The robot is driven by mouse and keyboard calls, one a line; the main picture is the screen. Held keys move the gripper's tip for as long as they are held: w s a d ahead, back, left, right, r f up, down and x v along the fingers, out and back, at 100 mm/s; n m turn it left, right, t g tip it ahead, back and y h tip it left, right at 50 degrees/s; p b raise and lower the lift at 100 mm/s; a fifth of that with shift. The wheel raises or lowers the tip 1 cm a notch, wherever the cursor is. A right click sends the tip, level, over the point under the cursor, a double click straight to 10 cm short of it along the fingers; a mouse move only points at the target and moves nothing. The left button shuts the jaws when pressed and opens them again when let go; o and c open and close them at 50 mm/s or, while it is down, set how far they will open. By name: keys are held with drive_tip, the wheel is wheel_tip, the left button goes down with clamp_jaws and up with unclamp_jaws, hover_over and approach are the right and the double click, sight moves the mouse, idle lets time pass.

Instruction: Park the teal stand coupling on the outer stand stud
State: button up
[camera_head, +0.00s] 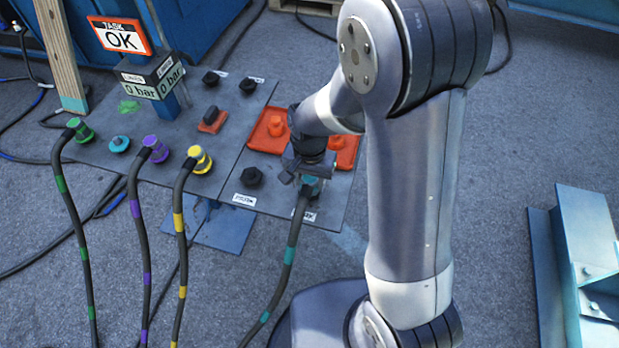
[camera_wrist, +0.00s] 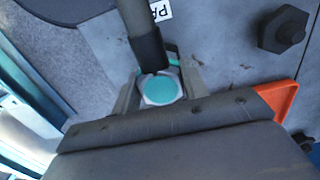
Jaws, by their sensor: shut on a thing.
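The teal coupling (camera_head: 312,182) is between the fingers of my gripper (camera_head: 305,170), low over the front right of the dark plate. Its teal-banded hose (camera_head: 290,255) runs down toward the viewer. In the wrist view my gripper (camera_wrist: 160,92) is shut on the teal coupling (camera_wrist: 160,89), whose round teal end faces the camera. A dark stand stud (camera_head: 252,177) with a park label stands bare to the left; it also shows in the wrist view (camera_wrist: 283,30). A second label (camera_head: 303,215) lies by the coupling. Any stud under the coupling is hidden, so I cannot tell whether it is seated.
Green (camera_head: 80,130), purple (camera_head: 155,148) and yellow (camera_head: 198,160) couplings with hoses sit on the left plate, beside a teal port (camera_head: 119,144) with no hose. Orange-red trays (camera_head: 262,140) lie behind my gripper. A sign (camera_head: 120,37) reads OK above 0 bar displays.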

drive_tip(key=shift+f, duration=0.15)
drive_tip(key=o, duration=1.2)
wheel_tip(320, 180, up, 11)
drive_tip(key=shift+p, duration=1)
